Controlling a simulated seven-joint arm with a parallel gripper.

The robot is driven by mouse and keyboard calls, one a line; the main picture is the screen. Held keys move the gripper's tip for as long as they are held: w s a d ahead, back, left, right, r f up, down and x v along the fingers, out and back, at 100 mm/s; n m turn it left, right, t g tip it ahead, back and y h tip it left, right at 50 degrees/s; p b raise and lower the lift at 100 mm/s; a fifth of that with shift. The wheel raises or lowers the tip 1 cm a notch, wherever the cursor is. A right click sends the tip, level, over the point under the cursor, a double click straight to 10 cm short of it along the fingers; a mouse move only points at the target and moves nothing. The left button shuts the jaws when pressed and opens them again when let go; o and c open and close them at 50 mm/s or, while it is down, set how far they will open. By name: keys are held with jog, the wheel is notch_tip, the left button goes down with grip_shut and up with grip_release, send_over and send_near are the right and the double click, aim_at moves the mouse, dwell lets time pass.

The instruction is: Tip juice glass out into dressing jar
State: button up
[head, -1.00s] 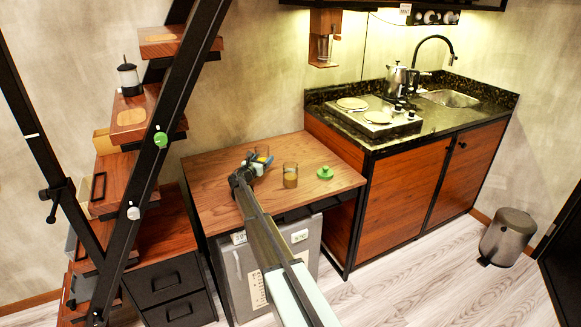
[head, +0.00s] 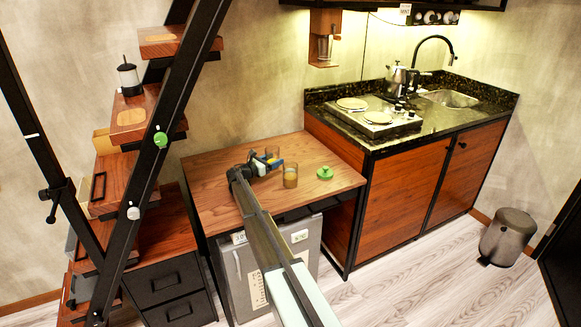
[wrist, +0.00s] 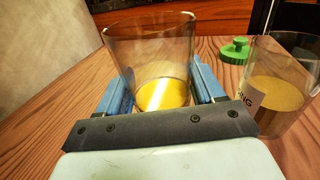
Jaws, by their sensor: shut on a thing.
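My gripper (wrist: 160,90) is shut on the juice glass (wrist: 150,50), a clear glass with yellow juice at its bottom. The glass looks about upright; I cannot tell whether it touches the table. In the head view the glass (head: 272,152) is small and partly hidden by my gripper (head: 265,164). The dressing jar (head: 290,177) stands open on the table, just right of my gripper. In the wrist view the jar (wrist: 275,98) is at the right, with yellow-brown liquid and a partly visible white label. It is apart from the juice glass.
A green lid (head: 325,172) lies on the wooden table (head: 215,175) right of the jar. The kitchen counter (head: 440,125) with hotplates rises on the right, and the stair (head: 135,112) stands left. The table's left part is clear.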

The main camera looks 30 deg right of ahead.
jog(key=shift+s+r, duration=0.1)
jog(key=shift+s+d+r+m, duration=0.15)
jog(key=shift+s+r+m, duration=0.25)
jog(key=shift+m, duration=0.65)
jog(key=shift+s+d+r+m, duration=0.1)
jog(key=shift+s+r+m, duration=0.25)
jog(key=shift+m, duration=1.6)
jog(key=r, duration=0.2)
jog(key=s+r, duration=0.1)
jog(key=r, duration=0.1)
jog(key=shift+d, duration=0.1)
jog(key=shift+s+d+r+m, duration=0.1)
jog(key=shift+s+r+m, duration=0.25)
jog(key=shift+m, duration=0.45)
jog(key=shift+s+d+r+m, duration=0.15)
jog(key=shift+r+m, duration=0.25)
jog(key=shift+m, duration=0.4)
jog(key=shift+w+a+f+m, duration=0.15)
jog(key=shift+f+m, duration=0.15)
jog(key=shift+m, duration=0.6)
jog(key=shift+r+m, duration=0.5)
jog(key=shift+m, duration=0.3)
jog(key=shift+f+m, duration=0.25)
jog(key=shift+m, duration=0.65)
jog(key=shift+s+d+r+m, duration=0.2)
jog(key=shift+s+r+m, duration=0.25)
jog(key=shift+s+m, duration=0.3)
